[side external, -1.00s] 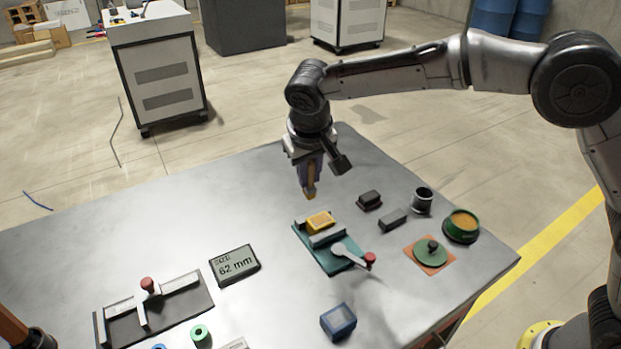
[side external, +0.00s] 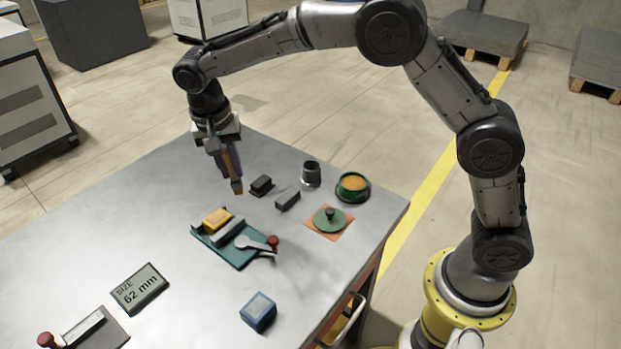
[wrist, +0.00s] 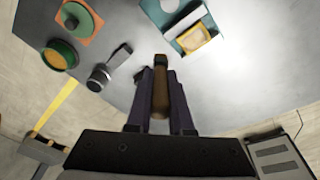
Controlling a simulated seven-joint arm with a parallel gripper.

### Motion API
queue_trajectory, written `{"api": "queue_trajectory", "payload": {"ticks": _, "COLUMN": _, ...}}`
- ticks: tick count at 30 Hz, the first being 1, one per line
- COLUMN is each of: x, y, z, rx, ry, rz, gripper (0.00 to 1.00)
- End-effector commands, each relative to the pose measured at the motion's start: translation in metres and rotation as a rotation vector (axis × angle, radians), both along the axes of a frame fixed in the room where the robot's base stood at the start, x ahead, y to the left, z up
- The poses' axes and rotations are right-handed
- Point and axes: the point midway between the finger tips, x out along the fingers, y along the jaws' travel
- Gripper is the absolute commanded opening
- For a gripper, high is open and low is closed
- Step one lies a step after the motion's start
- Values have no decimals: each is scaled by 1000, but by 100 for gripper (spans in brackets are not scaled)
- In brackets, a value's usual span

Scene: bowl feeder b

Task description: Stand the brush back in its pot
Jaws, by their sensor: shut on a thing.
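My gripper (side external: 233,172) is shut on the brush (side external: 237,186), which points downward, slightly tilted, above the table. In the wrist view the brown brush (wrist: 160,98) sits between my two fingers, with a dark end facing away from me. A small dark cylindrical pot (side external: 311,174) stands on the table to the right of my gripper, apart from the brush. In the wrist view the pot (wrist: 98,79) is to the left of the fingers. The inside of the pot is hard to make out.
A teal fixture (side external: 235,252) with a yellow block, a blue box (side external: 258,312) and a size display (side external: 139,289) are nearer.

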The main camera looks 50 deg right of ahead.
Motion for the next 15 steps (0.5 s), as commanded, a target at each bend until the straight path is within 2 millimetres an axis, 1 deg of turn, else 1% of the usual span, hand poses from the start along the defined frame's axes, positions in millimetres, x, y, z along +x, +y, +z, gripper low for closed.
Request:
{"api": "queue_trajectory", "payload": {"ticks": 1, "x": 0, "y": -25, "z": -2, "rx": 12, "ry": 4, "rz": -102, "gripper": 0}}
{"api": "queue_trajectory", "payload": {"ticks": 5, "x": -2, "y": -86, "z": -9, "rx": 47, "ry": 5, "rz": -362, "gripper": 0}}
{"api": "queue_trajectory", "payload": {"ticks": 6, "x": -4, "y": -106, "z": -10, "rx": 58, "ry": 4, "rz": -437, "gripper": 0}}
{"api": "queue_trajectory", "payload": {"ticks": 9, "x": -11, "y": -149, "z": -13, "rx": 86, "ry": 0, "rz": -589, "gripper": 0}}
{"api": "queue_trajectory", "payload": {"ticks": 12, "x": -19, "y": -185, "z": -14, "rx": 112, "ry": -4, "rz": -682, "gripper": 0}}
{"api": "queue_trajectory", "payload": {"ticks": 15, "x": -24, "y": -211, "z": -15, "rx": 135, "ry": -10, "rz": -740, "gripper": 0}}
